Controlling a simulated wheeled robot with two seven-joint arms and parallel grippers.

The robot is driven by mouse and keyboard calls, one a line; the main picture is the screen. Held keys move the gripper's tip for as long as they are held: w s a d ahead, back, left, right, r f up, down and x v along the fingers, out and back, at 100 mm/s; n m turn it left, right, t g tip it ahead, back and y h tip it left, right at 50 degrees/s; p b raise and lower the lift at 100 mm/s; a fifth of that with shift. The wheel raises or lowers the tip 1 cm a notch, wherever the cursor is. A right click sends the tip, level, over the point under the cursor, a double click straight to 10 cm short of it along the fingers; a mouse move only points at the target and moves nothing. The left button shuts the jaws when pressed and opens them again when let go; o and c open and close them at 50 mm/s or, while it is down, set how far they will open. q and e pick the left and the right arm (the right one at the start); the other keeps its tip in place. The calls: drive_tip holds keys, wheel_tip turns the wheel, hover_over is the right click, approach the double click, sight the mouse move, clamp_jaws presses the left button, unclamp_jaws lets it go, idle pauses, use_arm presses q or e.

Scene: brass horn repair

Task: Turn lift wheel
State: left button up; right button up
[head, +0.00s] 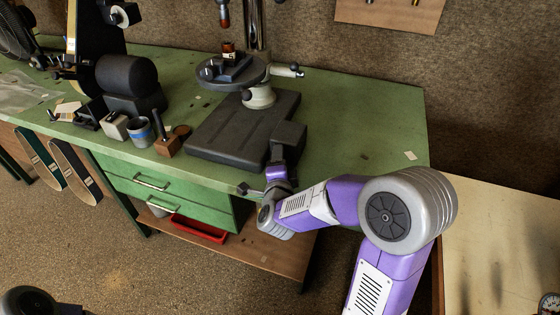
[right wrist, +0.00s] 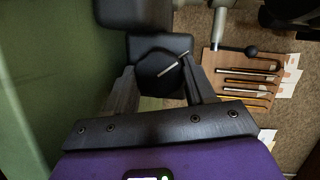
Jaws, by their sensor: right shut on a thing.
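My right gripper (head: 278,158) is at the front edge of the green bench. In the right wrist view its two dark fingers (right wrist: 160,82) are shut on a dark, many-sided knob or wheel (right wrist: 155,68), which I take as the lift wheel. A thin silver rod (right wrist: 173,67) crosses it near the right finger. Behind it is a black block (right wrist: 160,46), which seems to be the dark box (head: 289,135) in the head view. In the head view the wheel is too small and covered to make out. My left gripper is out of view.
A drill press stands on the bench; its round table (head: 232,72) holds a small fixture, above a dark base plate (head: 240,128). A side handle (head: 288,70) points right. Cups, a wooden block (head: 172,143) and a grinder (head: 130,80) stand left. The bench's right end is mostly clear.

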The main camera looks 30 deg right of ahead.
drive_tip(key=shift+f, duration=0.15)
drive_tip(key=o, duration=1)
drive_tip(key=shift+s, duration=0.1)
